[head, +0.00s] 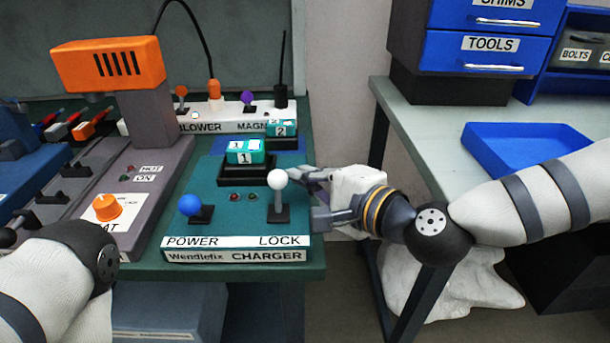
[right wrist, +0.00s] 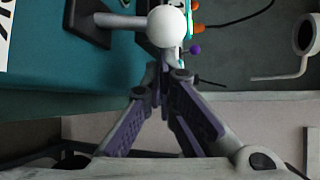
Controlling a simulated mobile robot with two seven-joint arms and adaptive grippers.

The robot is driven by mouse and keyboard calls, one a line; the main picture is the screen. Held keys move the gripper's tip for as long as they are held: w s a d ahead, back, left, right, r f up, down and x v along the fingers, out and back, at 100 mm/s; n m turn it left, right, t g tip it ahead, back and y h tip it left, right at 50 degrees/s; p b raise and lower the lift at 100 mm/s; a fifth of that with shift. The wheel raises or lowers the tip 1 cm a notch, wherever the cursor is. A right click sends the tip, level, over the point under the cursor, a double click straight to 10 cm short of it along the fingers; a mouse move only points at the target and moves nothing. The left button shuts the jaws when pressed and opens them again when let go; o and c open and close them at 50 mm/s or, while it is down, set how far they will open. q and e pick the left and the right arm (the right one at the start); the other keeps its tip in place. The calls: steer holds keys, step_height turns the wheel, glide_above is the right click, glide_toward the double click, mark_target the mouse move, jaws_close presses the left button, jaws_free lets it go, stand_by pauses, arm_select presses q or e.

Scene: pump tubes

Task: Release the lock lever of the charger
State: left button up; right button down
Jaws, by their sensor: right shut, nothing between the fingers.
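The teal charger (head: 236,223) stands on the bench, with POWER and LOCK labels on its front edge. The lock lever (head: 277,180) has a white ball on a grey stem and stands about upright on a black base. Its white ball (right wrist: 167,26) is at the top of the right wrist view. My right gripper (head: 302,179) is just right of the lever. In the right wrist view its fingers (right wrist: 162,76) come together just below the ball, shut and empty. I cannot tell whether they touch the lever. My left gripper is out of view.
On the charger, a blue-knobbed power lever (head: 190,205) leans left, and a block marked 1 (head: 245,152) sits in a black holder. A grey machine with an orange head (head: 108,64) stands left. A blue tray (head: 525,150) lies on the right table, beyond a gap.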

arm_select(q)
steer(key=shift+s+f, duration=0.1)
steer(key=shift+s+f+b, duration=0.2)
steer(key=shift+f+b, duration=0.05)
steer(key=shift+b, duration=0.05)
arm_select(e)
steer(key=shift+s+r+t, duration=0.1)
steer(key=shift+t, duration=0.2)
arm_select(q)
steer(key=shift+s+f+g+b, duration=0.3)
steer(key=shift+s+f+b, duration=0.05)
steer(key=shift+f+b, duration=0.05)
arm_select(e)
steer(key=shift+s+r+n+t+y, duration=0.1)
steer(key=shift+s+n+t+y, duration=0.15)
steer(key=shift+n+y, duration=0.2)
